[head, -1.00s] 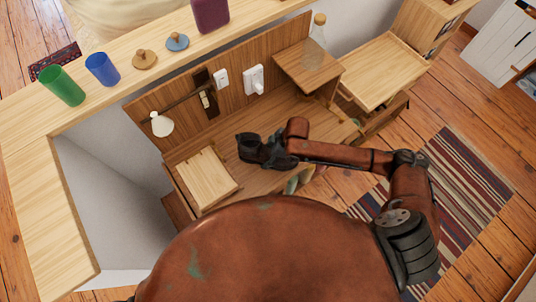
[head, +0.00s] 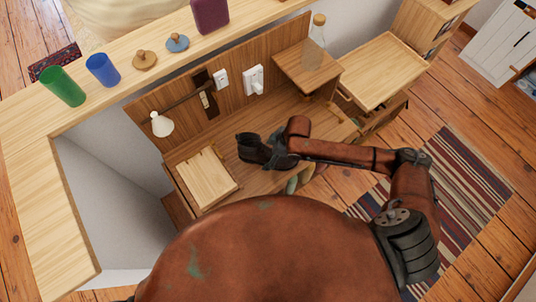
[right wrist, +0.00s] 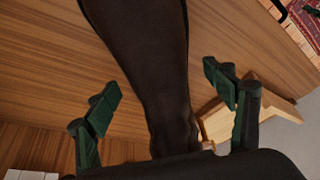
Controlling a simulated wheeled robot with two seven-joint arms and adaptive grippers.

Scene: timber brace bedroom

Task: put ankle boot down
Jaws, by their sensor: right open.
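The dark ankle boot (head: 250,148) is on the wooden desk surface, right of a light wooden board. My right gripper (head: 279,152) is at the boot's right side, close to it. In the right wrist view the boot (right wrist: 143,45) runs between the two green-black fingers of the open gripper (right wrist: 163,88). The fingers stand apart, with visible gaps to the boot on both sides. The boot's underside is hidden, so its exact contact with the desk is hard to tell. My left gripper is not in view.
The light wooden board (head: 207,179) lies left of the boot. A wall lamp (head: 161,125) hangs behind it. A bottle (head: 316,45) stands on a raised wooden shelf (head: 300,75). Cups and small lidded things line the ledge (head: 130,85). Bare desk shows behind the boot.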

